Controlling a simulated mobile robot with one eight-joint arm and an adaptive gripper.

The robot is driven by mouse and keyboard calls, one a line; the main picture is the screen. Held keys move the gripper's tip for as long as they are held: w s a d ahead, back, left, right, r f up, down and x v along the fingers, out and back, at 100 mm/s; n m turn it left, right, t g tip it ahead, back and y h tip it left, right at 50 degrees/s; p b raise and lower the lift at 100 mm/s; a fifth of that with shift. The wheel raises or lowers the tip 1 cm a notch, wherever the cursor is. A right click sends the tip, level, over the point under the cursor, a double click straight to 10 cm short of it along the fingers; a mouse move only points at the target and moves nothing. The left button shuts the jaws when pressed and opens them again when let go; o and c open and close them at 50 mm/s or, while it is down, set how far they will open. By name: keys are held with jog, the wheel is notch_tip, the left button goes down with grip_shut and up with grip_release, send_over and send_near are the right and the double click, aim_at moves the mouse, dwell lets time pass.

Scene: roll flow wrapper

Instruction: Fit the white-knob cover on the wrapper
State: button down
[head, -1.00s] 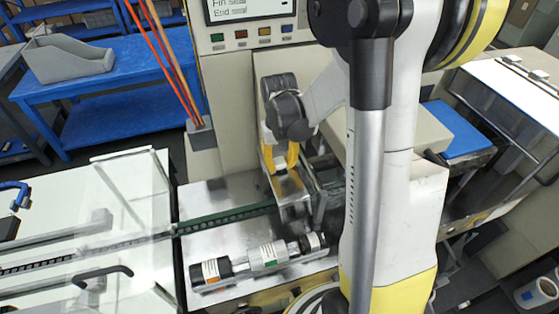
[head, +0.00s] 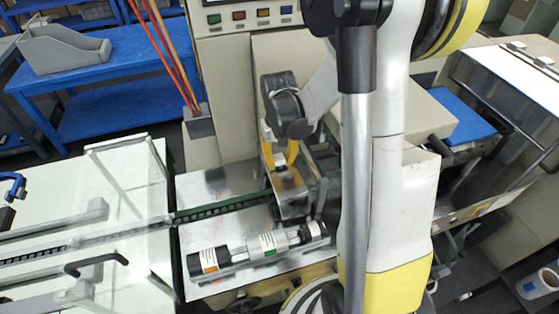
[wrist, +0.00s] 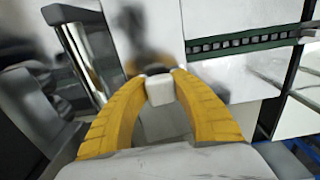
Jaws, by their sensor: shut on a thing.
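My gripper (head: 281,165) has two yellow fingers and is over the wrapper's metal deck, in front of the beige machine body. In the wrist view, the fingertips (wrist: 160,85) are closed on the white knob (wrist: 159,91). The metal cover (head: 291,200) shows below the fingers in the head view, beside the green-edged chain track (head: 222,208). Part of a grey surface under the knob shows between the fingers in the wrist view. I cannot tell whether the cover touches the wrapper around it.
A roller assembly (head: 258,246) with labels lies along the deck's front. Red and orange rods (head: 178,55) stand left of the machine. A blue table with a grey bin (head: 62,50) is behind at left. A glass-sided infeed table (head: 85,230) is at left.

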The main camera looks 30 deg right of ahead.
jog(key=shift+w+a, duration=0.25)
jog(key=shift+a, duration=0.65)
dwell(0.5)
jog(key=shift+f+b, duration=0.35)
jog(key=shift+b, duration=0.05)
jog(key=shift+f+b, duration=0.95)
jog(key=shift+f, duration=0.1)
jog(key=c, duration=1)
grip_release()
notch_tip(320, 180, up, 12)
jog(key=shift+r, duration=0.1)
jog(key=shift+a, duration=0.1)
